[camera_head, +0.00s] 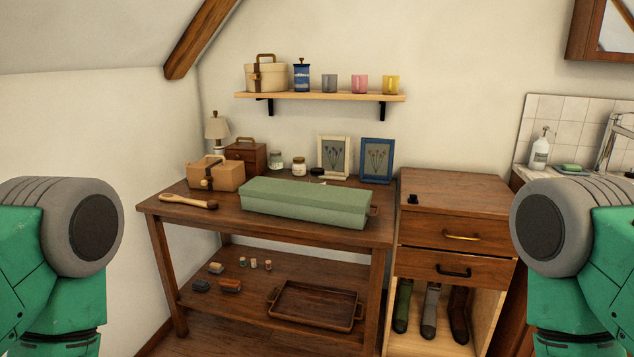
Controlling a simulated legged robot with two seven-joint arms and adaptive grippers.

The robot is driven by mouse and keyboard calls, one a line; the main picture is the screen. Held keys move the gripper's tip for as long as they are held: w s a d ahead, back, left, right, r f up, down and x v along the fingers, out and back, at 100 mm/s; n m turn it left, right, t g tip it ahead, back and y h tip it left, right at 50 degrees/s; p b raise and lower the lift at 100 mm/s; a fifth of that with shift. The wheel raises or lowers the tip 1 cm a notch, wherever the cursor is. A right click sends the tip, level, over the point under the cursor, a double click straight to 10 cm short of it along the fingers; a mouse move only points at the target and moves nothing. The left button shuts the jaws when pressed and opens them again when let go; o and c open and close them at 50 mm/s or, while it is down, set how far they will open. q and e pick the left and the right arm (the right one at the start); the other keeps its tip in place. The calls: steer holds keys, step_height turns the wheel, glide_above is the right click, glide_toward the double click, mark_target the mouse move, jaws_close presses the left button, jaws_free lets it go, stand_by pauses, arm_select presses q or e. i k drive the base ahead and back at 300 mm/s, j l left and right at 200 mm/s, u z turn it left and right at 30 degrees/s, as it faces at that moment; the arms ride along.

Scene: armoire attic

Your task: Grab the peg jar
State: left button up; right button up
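Two small lidded glass jars stand towards the back of the wooden table. The left jar (275,160) is next to a small dark wooden chest, and the right jar (299,167) is a little nearer, beside a small dark object. Both have pale contents, too small to make out, so I cannot tell which is the peg jar. The long green box in front stands close to the right jar. Only green and grey parts of my arms show at the left and right edges. Neither gripper is in view.
The table (160,207) also holds a long green box (300,202), a tan box (216,174), a wooden brush (188,201), a lamp (217,128) and two picture frames. A shelf (320,96) hangs above. A drawer cabinet (455,195) stands right.

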mark_target(319, 180)
steer(key=i+z, duration=0.3)
steer(key=i, duration=0.15)
steer(key=i+z, duration=0.3)
steer(key=i, duration=0.15)
